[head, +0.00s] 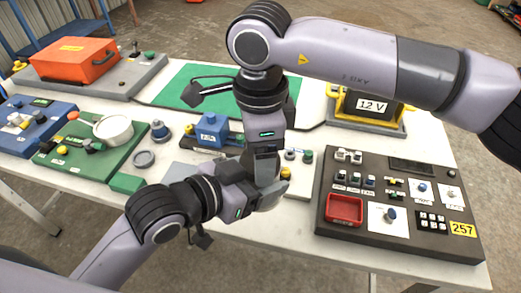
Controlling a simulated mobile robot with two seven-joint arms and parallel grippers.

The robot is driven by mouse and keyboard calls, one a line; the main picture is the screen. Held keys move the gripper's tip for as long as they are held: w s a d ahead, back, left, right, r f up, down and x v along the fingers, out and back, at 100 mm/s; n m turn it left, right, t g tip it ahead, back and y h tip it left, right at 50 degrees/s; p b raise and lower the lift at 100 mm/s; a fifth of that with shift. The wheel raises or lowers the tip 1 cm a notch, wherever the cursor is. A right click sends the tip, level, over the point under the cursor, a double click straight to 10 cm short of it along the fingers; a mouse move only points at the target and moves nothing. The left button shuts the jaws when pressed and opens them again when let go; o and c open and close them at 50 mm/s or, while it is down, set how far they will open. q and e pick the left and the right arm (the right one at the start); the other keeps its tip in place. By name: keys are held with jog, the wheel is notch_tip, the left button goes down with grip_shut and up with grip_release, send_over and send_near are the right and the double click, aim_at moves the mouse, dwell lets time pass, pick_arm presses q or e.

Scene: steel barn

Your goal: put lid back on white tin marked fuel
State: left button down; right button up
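A white round vessel (113,130) stands on a green board at the left of the table. No fuel marking can be read on it, so I cannot tell if it is the tin. A small dark round piece (145,159) lies on the table to its right; I cannot tell whether it is a lid. My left gripper (268,197) reaches in from the lower left, and my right gripper (266,172) points down from above. They meet or overlap near the table's middle. Their fingertips and anything between them are hidden.
A dark panel (335,235) with a red tray (345,209) and several switches stands at right. A yellow-framed 12 V unit (372,105) is behind it. A blue vise-like device (212,130) is left of my grippers. An orange case (73,59) stands back left.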

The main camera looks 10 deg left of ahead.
jog(key=shift+m, duration=0.7)
jog(key=o, duration=1.2)
jog(key=shift+c, duration=0.2)
jog(key=shift+r, duration=2.3)
